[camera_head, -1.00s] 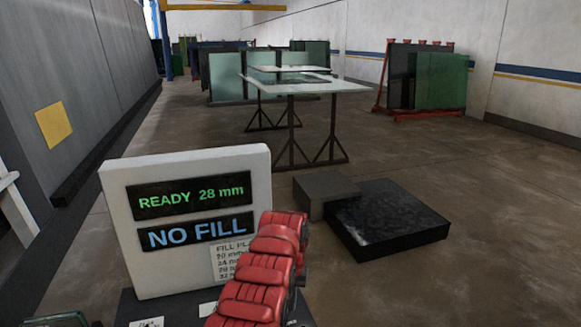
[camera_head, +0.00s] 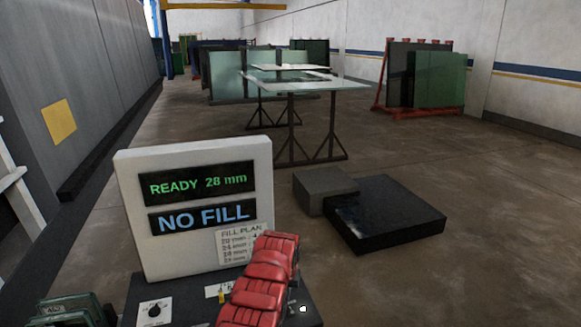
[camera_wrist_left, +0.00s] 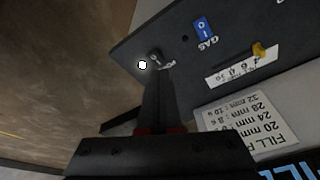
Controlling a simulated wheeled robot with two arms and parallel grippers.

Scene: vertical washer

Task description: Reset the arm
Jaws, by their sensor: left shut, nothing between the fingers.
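A white display unit (camera_head: 195,265) reads READY 28 mm and NO FILL, with a FILL PLAN card at its lower right. A dark control panel (camera_head: 187,315) in front of it carries a black dial (camera_head: 155,309) and a yellow slider (camera_head: 221,295). What looks like my red arm (camera_head: 268,275) covers part of the panel. In the left wrist view, my left gripper (camera_wrist_left: 158,85) is shut and empty, its tips close to a small white-tipped lever (camera_wrist_left: 143,65); contact is unclear. A blue GAS switch (camera_wrist_left: 206,28) is beyond. My right gripper is out of view.
A black slab (camera_head: 390,215) and a grey block (camera_head: 322,190) lie on the floor to the right. A glass-topped table (camera_head: 335,85) stands farther back, with glass racks (camera_head: 437,85) behind. A green item (camera_head: 70,310) is at the lower left.

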